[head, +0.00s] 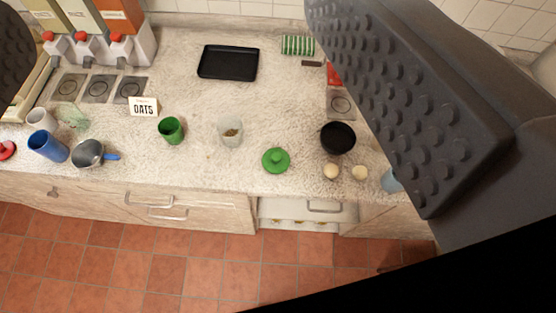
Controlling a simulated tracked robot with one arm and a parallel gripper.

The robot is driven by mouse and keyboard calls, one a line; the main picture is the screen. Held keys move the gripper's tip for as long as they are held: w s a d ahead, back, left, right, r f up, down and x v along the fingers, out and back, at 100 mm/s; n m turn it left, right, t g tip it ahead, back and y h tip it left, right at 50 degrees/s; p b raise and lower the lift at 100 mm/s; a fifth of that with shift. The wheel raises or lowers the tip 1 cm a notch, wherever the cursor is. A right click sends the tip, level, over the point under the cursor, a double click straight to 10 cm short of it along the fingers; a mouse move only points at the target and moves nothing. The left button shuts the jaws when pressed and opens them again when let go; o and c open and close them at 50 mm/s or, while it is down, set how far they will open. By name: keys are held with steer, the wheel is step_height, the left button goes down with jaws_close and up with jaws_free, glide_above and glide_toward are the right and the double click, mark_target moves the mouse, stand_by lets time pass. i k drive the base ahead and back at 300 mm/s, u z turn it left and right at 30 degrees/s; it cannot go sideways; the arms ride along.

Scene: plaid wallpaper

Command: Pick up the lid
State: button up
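A round green lid (276,160) with a small knob on top lies on the speckled counter near its front edge, right of a clear cup. A red round thing (6,150) at the left edge, partly cut off, may be another lid. My gripper (220,152) is open: one dark studded finger fills the upper right and part of the other shows at the left edge. Nothing is between the fingers, and the lid lies beyond them on the counter, untouched.
A black tray (228,62) lies behind. A drawer (305,212) below the lid stands partly open.

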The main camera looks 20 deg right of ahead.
mark_target(276, 161)
steer(key=z, duration=0.5)
steer(key=k, duration=1.25)
steer(key=u, duration=0.15)
steer(key=i, duration=0.9)
steer(key=u, duration=0.5)
steer(key=i, duration=0.75)
steer(key=z, duration=0.15)
